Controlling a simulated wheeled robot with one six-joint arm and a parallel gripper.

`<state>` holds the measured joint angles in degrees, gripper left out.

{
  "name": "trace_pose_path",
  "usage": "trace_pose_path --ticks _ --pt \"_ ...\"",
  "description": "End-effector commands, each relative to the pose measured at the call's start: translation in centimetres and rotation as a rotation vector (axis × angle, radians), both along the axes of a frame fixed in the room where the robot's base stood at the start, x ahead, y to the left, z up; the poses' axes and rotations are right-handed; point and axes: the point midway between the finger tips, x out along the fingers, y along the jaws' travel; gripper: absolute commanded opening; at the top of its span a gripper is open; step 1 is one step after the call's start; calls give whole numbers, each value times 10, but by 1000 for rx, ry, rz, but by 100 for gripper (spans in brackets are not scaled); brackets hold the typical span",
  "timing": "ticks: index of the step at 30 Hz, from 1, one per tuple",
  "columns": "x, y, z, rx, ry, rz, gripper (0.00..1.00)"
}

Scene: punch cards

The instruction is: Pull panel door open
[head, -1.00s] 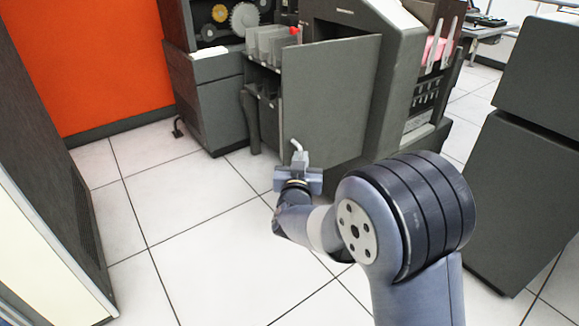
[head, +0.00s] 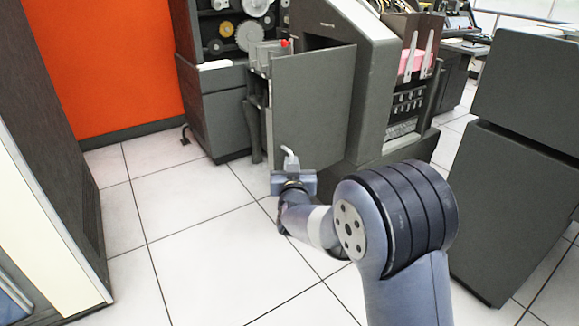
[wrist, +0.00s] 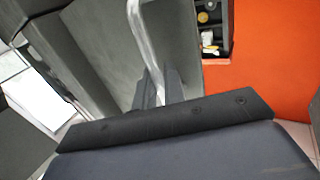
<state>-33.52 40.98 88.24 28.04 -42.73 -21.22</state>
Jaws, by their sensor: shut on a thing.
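The panel door (head: 312,105) is a dark grey flat panel on the front of the punch card machine (head: 372,75). It stands swung out from the machine, with gears and inner parts showing to its left. A pale metal handle (head: 289,157) sticks out low on the door. My gripper (head: 292,172) is at this handle. In the wrist view the silver handle (wrist: 143,40) runs down between my gripper's fingers (wrist: 160,88), which are shut on it. The door face (wrist: 115,50) fills much of the wrist view behind the handle. The fingertips are partly hidden in the head view.
A dark cabinet (head: 525,130) stands close on the right, and a dark panelled cabinet (head: 50,120) on the left. An orange wall (head: 105,65) is at the back left. The tiled floor (head: 215,260) is clear in front of the door.

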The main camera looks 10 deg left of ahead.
Motion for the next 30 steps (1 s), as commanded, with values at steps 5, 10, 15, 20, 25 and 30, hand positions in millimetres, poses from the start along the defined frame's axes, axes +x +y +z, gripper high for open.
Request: trace_pose_path --ticks 5,10,15,20,25,30 --pt "2 -5 1 6 -2 -13 0" --pt "2 -5 1 5 -2 -11 25" --pt "1 -3 1 2 -1 -7 26" --pt "0 -2 0 1 -1 -5 26" --pt "-12 -5 2 0 0 -4 26" --pt "-39 -12 3 1 0 -4 26"
